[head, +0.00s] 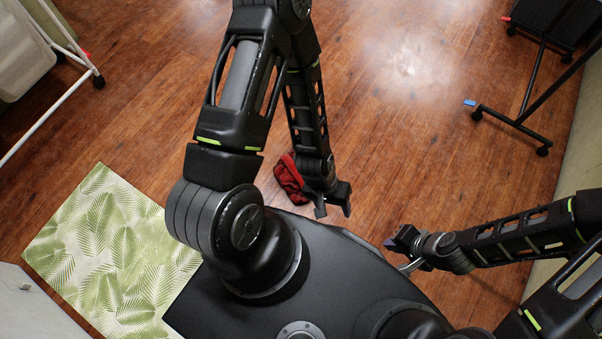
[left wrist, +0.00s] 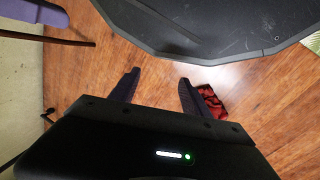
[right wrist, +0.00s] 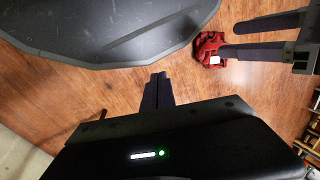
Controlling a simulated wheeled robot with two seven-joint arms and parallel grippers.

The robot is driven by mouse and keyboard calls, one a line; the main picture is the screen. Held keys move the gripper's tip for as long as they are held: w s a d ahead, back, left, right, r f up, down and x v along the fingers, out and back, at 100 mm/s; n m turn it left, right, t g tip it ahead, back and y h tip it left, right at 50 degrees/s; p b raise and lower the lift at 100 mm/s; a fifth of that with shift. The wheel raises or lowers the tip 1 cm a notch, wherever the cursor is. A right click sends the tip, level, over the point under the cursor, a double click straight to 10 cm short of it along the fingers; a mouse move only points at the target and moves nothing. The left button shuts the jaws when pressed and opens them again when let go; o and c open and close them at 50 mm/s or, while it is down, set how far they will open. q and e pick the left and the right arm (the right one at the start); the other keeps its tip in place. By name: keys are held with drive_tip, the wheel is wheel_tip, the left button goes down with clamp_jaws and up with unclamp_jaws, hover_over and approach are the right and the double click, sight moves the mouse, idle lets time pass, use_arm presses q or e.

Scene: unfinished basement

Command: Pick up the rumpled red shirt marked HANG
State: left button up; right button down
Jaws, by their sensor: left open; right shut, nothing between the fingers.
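The red shirt (head: 290,178) lies crumpled on the wood floor by the front edge of my base, partly hidden by my left arm. In the right wrist view the shirt (right wrist: 207,46) shows a small white label (right wrist: 215,60), too small to read. My left gripper (head: 334,209) is open and empty, low and just right of the shirt. In the left wrist view the shirt (left wrist: 212,103) lies outside the fingers, partly behind the right one. My right gripper (head: 397,254) is shut and empty, further right; its closed fingers show in the right wrist view (right wrist: 159,78).
A leaf-patterned green mat (head: 110,250) lies at the lower left. A white wheeled rack (head: 50,105) stands at the upper left. A black wheeled rack (head: 510,118) with a blue tag (head: 469,103) stands at the upper right. The floor between the racks is clear.

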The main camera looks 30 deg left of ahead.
use_arm(q)
drive_tip(key=w+a+f+n+y+b, duration=0.1)
drive_tip(key=w+a+f+n+b, duration=0.15)
drive_tip(key=a+f, duration=0.25)
drive_tip(key=w+a+f+n+g+y+b, duration=0.1)
drive_tip(key=a+f+n+b, duration=0.15)
drive_tip(key=a+f, duration=0.2)
drive_tip(key=w+a+f+n+y+b, duration=0.1)
drive_tip(key=w+a+f+n+b, duration=0.15)
drive_tip(key=a+f, duration=0.3)
drive_tip(key=n+b, duration=0.3)
hover_over(296, 170)
drive_tip(key=shift+t, duration=0.3)
wheel_tip(296, 170, down, 4)
drive_tip(key=shift+s+d+f, duration=0.1)
drive_tip(key=shift+s+f, duration=0.05)
drive_tip(key=shift+f, duration=0.1)
drive_tip(key=shift+w+a+r, duration=0.1)
drive_tip(key=shift+w+a, duration=0.1)
drive_tip(key=shift+w, duration=0.05)
drive_tip(key=shift+r, duration=0.1)
use_arm(e)
wheel_tip(296, 170, down, 12)
drive_tip(key=w+d, duration=0.1)
drive_tip(key=w, duration=0.1)
drive_tip(key=shift+d+t, duration=0.3)
